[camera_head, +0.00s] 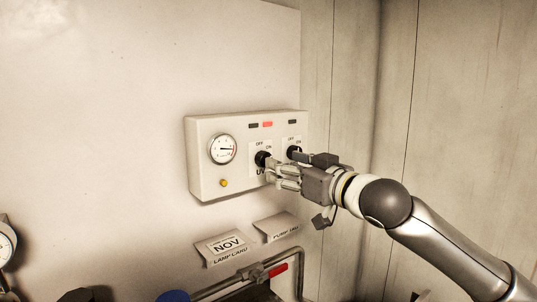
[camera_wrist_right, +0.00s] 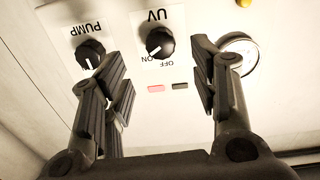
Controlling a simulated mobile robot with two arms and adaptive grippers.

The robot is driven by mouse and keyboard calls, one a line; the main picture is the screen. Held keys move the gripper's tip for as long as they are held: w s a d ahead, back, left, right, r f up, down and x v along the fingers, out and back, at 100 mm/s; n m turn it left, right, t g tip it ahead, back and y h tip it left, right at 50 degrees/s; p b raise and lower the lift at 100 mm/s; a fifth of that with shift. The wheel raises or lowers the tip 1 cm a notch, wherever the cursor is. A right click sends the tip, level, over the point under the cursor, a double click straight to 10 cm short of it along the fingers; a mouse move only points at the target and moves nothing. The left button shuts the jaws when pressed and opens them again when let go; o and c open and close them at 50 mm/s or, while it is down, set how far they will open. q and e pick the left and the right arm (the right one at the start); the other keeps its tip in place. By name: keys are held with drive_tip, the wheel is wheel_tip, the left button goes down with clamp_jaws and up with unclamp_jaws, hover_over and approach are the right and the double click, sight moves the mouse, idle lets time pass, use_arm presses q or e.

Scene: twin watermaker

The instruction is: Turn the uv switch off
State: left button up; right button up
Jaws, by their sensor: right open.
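The UV switch is a round black knob (camera_head: 262,158) on a white control box (camera_head: 205,182) on the wall. In the right wrist view, which sees the panel upside down, the UV knob (camera_wrist_right: 161,42) has a white pointer mark turned toward the ON label, away from OFF. My right gripper (camera_head: 276,172) is at the panel, its fingertips close to the UV knob. In the wrist view the right gripper (camera_wrist_right: 157,72) is open and empty, with the knob showing between its spread fingers. I cannot tell whether a finger touches it. My left gripper is not in view.
The black PUMP knob (camera_wrist_right: 90,53) is close beside one finger. A red indicator (camera_head: 267,124) sits above the UV knob; a gauge (camera_head: 223,149) and yellow button (camera_head: 224,183) are left of it. Cards (camera_head: 226,248) and pipes (camera_head: 285,259) are below.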

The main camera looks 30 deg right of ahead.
sight(264, 159)
drive_tip(key=w+p, duration=0.4)
drive_tip(key=w, duration=0.3)
drive_tip(key=shift+a, duration=0.2)
drive_tip(key=c, duration=1.1)
drive_tip(key=shift+o, duration=0.2)
